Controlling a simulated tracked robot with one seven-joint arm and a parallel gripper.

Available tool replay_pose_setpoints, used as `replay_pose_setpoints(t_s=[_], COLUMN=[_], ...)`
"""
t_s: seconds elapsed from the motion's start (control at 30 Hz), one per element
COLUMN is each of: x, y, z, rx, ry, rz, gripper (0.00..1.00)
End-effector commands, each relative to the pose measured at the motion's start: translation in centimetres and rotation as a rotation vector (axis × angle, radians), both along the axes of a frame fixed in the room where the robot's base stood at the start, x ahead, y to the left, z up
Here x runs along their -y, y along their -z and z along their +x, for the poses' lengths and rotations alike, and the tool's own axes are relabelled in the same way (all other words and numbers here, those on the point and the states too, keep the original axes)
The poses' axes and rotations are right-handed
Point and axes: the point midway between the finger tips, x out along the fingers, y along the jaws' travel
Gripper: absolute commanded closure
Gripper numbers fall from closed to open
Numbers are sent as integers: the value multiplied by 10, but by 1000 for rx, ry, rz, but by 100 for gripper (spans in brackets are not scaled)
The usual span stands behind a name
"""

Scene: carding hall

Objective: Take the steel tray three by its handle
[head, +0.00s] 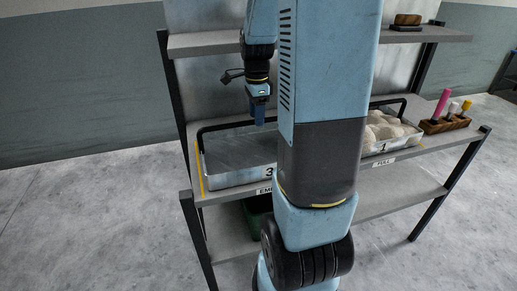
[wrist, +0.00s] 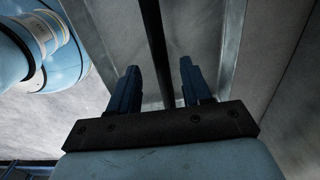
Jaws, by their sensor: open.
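The steel tray three (head: 232,181) is a shallow metal tray on the left of the middle shelf, marked with a 3 on its front. Its black handle (head: 206,129) arches over it, partly hidden by my arm. My gripper (head: 260,118) points down above the tray. In the wrist view my two blue fingers (wrist: 156,88) are open and apart, and the dark handle bar (wrist: 154,45) runs between them in the picture. The grey tray walls (wrist: 235,50) show behind. I cannot tell how far the fingertips are from the bar.
Tray 1 (head: 395,147), holding pale lumps, stands to the right on the same shelf, partly behind my arm. A wooden holder (head: 443,124) with coloured cylinders is at the right end. An upper shelf (head: 205,44) overhangs the back. A green bin (head: 257,208) sits below.

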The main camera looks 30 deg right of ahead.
Motion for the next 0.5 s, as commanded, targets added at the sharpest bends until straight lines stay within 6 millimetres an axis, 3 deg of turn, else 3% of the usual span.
replay_pose_setpoints(t_s=[0.5], x=[3], y=[52], z=[1], rx=[-1], ry=[-1], rz=[0], gripper=[51])
